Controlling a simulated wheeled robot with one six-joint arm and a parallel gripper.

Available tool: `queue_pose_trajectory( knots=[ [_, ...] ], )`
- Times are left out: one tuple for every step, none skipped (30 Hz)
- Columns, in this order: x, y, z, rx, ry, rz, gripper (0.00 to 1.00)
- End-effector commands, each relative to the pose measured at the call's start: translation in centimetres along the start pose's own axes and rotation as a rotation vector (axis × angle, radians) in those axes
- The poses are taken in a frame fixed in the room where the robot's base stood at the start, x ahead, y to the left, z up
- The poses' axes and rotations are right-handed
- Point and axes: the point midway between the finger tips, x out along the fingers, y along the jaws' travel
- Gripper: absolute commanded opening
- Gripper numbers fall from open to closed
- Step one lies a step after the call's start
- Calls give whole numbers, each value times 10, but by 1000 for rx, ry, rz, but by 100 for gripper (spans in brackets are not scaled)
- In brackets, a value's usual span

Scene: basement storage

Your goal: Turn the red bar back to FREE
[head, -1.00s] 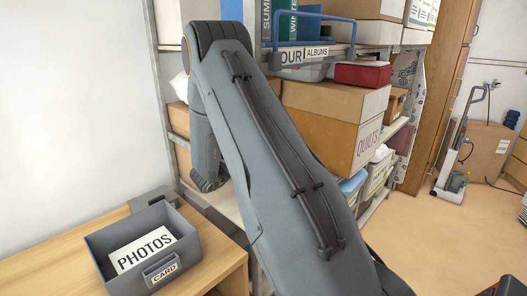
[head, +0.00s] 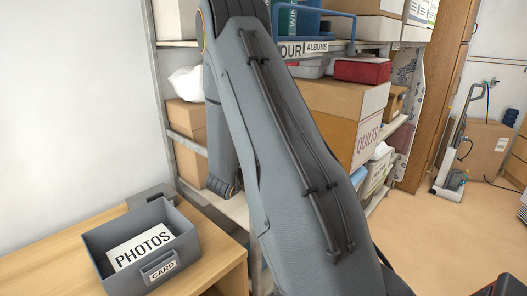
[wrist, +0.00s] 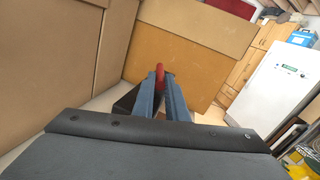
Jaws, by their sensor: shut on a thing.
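In the wrist view, my gripper (wrist: 160,84) has its two blue-grey fingers closed on a small red piece, which looks like the red bar (wrist: 160,69). Only its rounded upper end shows between and just beyond the fingertips; the rest is hidden. A dark part sits beside the left finger, and I cannot tell what it is. No FREE marking is visible, so the bar's turn position cannot be read. In the head view my arm covers the middle, and neither my gripper nor the bar shows.
Cardboard boxes (wrist: 190,59) stand close around my gripper in the wrist view. The head view shows a shelf with a QUILTS box (head: 338,112) and a red box (head: 361,70). A grey PHOTOS bin (head: 187,265) is on the wooden table (head: 45,272).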

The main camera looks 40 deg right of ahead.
Motion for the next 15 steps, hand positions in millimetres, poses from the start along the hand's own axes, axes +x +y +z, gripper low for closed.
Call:
queue_pose_trajectory(
  knots=[
    [0, -1, 1, 2, -3, 9, 0],
    [0, -1, 1, 2, -4, 14, 0],
    [0, -1, 1, 3, -5, 17, 0],
    [0, -1, 1, 3, -5, 19, 0],
    [0, -1, 1, 3, -5, 19, 0],
    [0, -1, 1, 3, -5, 19, 0],
    [0, -1, 1, 3, -5, 19, 0],
    [0, -1, 1, 3, -5, 19, 0],
    [0, -1, 1, 3, -5, 18, 0],
    [0, -1, 1, 3, -5, 18, 0],
    [0, -1, 1, 3, -5, 18, 0],
    [0, -1, 1, 3, -5, 18, 17],
    [0, -1, 1, 3, -5, 18, 22],
    [0, -1, 1, 3, -4, 18, 28],
    [0, -1, 1, 2, -4, 18, 31]
  ],
)
